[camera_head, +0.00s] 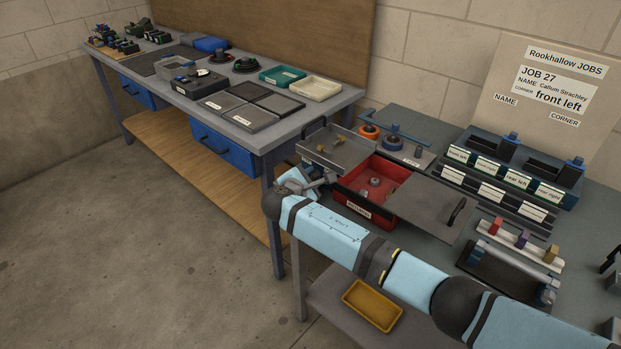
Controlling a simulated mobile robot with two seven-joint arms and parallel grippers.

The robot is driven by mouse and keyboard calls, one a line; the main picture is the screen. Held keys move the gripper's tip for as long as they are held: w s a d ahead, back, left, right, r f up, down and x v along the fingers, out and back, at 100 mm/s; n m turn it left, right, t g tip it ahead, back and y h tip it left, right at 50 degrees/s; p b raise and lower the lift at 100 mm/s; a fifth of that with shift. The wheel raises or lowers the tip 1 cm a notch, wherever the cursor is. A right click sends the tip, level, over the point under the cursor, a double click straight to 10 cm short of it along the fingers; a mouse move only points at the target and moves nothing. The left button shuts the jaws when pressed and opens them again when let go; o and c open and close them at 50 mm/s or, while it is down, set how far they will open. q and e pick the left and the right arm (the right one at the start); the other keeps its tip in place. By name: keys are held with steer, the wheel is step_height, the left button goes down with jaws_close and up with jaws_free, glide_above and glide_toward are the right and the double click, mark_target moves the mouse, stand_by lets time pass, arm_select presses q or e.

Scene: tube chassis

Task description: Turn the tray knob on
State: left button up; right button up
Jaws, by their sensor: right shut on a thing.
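A grey metal tray (350,155) with a few small brass-coloured pieces (322,149) in it stands at the left end of the right-hand bench. My right arm reaches across from the lower right. My right gripper (312,184) is at the tray's near left side, low beside its front wall. It is shut on a small part there, which appears to be the tray knob. The fingers and arm hide most of that part, so I cannot tell how it sits against the tray. My left gripper is not in view.
A red box (392,207) with a grey round piece (374,182) inside is right beside the gripper. A grey lid (425,208) lies to its right. Labelled racks (505,172) stand behind. A yellow bin (372,304) sits on the lower shelf. The floor at left is clear.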

steer(key=shift+f, duration=0.1)
steer(key=o, duration=0.9)
steer(key=shift+o, duration=0.2)
steer(key=shift+s, duration=0.1)
steer(key=v, duration=1.3)
steer(key=shift+s+a+p, duration=0.2)
steer(key=shift+s+p, duration=0.1)
